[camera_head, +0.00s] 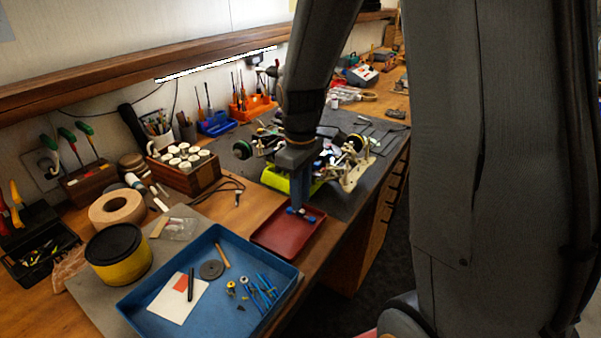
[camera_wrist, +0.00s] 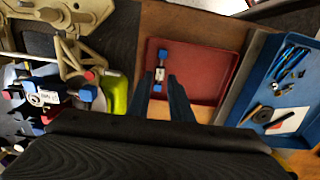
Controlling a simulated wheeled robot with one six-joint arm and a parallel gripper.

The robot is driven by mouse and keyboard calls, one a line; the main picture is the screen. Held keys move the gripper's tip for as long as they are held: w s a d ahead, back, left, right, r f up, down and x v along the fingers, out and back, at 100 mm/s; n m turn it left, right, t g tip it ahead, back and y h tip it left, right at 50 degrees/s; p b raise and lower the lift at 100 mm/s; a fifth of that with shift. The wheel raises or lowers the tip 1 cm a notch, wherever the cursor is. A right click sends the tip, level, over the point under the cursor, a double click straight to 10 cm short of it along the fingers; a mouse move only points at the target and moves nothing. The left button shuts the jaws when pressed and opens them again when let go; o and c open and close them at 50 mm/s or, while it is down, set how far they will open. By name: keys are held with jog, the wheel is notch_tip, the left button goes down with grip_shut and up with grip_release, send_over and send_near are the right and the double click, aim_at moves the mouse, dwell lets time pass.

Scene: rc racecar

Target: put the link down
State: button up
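The link (camera_wrist: 160,72) is a small bar with blue ends and a pale middle. It is at the red tray, near the tray's left side in the wrist view. It also shows at the tip of my gripper in the head view (camera_head: 303,213). The red tray (camera_wrist: 215,78) also shows in the head view (camera_head: 281,240). My gripper (camera_wrist: 160,78) points down over the tray, with one fingertip on each side of the link's middle. A narrow gap seems to show between the link and each finger. My gripper (camera_head: 299,207) looks open in the head view too, though its fingers overlap there.
A blue tray (camera_head: 133,297) with screws, a washer and a card stands beside the red tray. The partly built racecar (camera_head: 350,172) stands behind my gripper on a dark mat. A yellow tin (camera_head: 120,262) and tape roll (camera_head: 117,208) are at left.

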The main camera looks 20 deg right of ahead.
notch_tip(320, 180, up, 9)
jog(key=b, duration=0.2)
jog(key=s+f+m, duration=0.2)
jog(key=s+f, duration=0.1)
jog(key=s+a+f+m, duration=0.1)
jog(key=s+f+m, duration=0.2)
jog(key=s, duration=0.1)
jog(key=s+f+m+t, duration=0.1)
jog(key=s+f+m, duration=0.1)
jog(key=s+f, duration=0.1)
jog(key=shift+s+a+f, duration=0.25)
jog(key=shift+s+a, duration=0.15)
